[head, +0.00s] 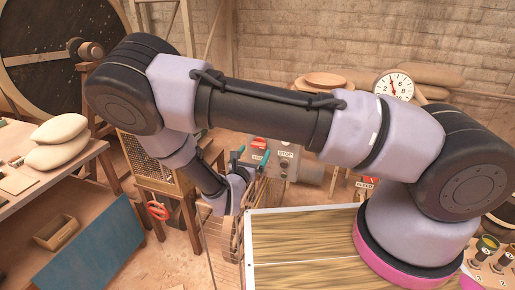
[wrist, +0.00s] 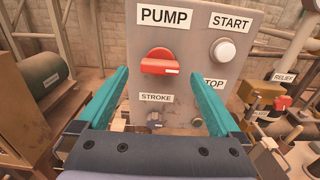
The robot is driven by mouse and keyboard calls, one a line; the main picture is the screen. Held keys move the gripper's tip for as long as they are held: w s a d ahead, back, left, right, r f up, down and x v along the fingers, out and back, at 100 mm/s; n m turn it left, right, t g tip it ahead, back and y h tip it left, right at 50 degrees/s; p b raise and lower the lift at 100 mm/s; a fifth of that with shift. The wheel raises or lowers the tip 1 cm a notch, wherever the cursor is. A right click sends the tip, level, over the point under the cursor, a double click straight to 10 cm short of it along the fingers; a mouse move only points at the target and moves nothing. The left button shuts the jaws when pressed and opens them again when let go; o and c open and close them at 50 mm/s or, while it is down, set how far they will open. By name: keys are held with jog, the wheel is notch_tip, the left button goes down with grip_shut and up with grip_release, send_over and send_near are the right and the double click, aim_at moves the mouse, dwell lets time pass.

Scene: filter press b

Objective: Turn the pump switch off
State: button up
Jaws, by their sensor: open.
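The pump switch (wrist: 160,62) is a red rotary knob with a small white mark, under the PUMP label on a grey control panel (wrist: 195,75). Its handle lies roughly horizontal in the wrist view. In the head view the red knob (head: 258,143) shows small, partly behind my arm. My gripper (wrist: 160,75) has teal fingers spread wide, one on either side of the switch in the picture. It is empty, and the fingers appear apart from the switch. In the head view my gripper (head: 250,158) is in front of the panel.
A white START button (wrist: 223,49) is right of the switch. The STOP label (wrist: 215,84) is partly hidden by the right finger. A STROKE knob (wrist: 155,118) sits below. Valves with a red part (wrist: 282,103) crowd the right. A dial gauge (head: 394,86) stands behind my arm.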

jog(key=x, duration=0.3)
jog(key=shift+w+d, duration=0.1)
jog(key=shift+w, duration=0.2)
jog(key=c, duration=1.4)
